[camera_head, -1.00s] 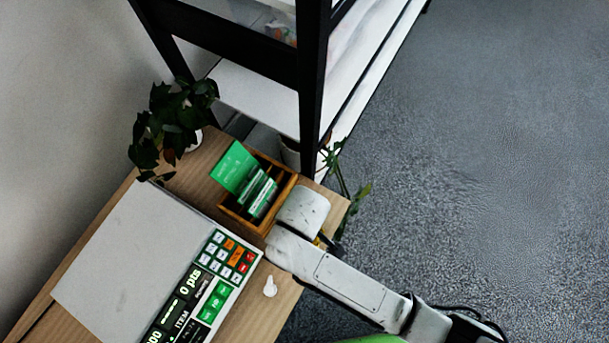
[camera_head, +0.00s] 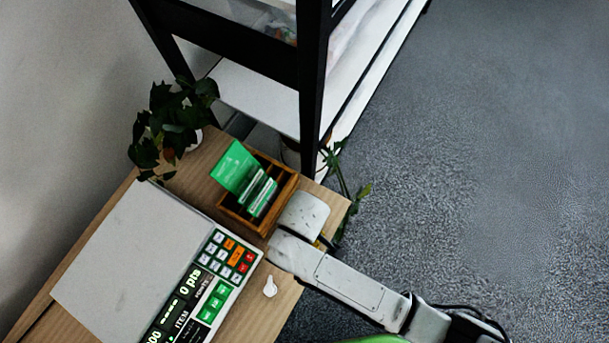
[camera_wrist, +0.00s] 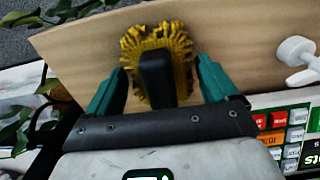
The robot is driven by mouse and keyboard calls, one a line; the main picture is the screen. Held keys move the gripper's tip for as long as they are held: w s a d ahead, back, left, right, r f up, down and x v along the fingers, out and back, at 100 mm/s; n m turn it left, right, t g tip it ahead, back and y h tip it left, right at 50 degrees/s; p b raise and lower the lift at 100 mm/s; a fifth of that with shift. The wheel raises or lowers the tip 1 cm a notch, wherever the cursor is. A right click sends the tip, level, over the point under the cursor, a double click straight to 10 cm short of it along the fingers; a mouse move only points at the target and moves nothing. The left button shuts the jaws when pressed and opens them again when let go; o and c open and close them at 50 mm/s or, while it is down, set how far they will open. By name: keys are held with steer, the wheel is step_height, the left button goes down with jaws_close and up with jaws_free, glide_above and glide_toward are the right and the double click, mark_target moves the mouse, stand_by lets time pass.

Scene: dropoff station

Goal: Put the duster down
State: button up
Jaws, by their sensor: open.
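The duster (camera_wrist: 176,38), with yellow bristles and a black handle, is at the wooden table top (camera_wrist: 90,50) in the wrist view. Its handle stands between the two teal fingers of my gripper (camera_wrist: 160,66). The fingers are open, with a gap on each side of the handle. The duster appears to rest on the wood. In the head view my arm hides the gripper and nearly all of the duster, near the table's right corner.
A wooden box with green cards (camera_head: 232,212) stands close beside my arm. A scale with a keypad (camera_head: 115,250) fills much of the table. A small white object (camera_head: 270,287) and a potted plant (camera_head: 170,125) stand there too. A black-framed shelf (camera_head: 313,90) rises behind.

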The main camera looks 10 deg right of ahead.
step_height(320, 180, up, 12)
steer(key=shift+r, duration=0.15)
stand_by(0.4)
steer(key=d+m, duration=0.5)
steer(key=d, duration=1)
steer(key=s+d+m+t, duration=0.1)
steer(key=s+d+m, duration=0.5)
steer(key=d, duration=0.4)
steer(key=shift+s+d, duration=0.15)
steer(key=shift+s, duration=0.55)
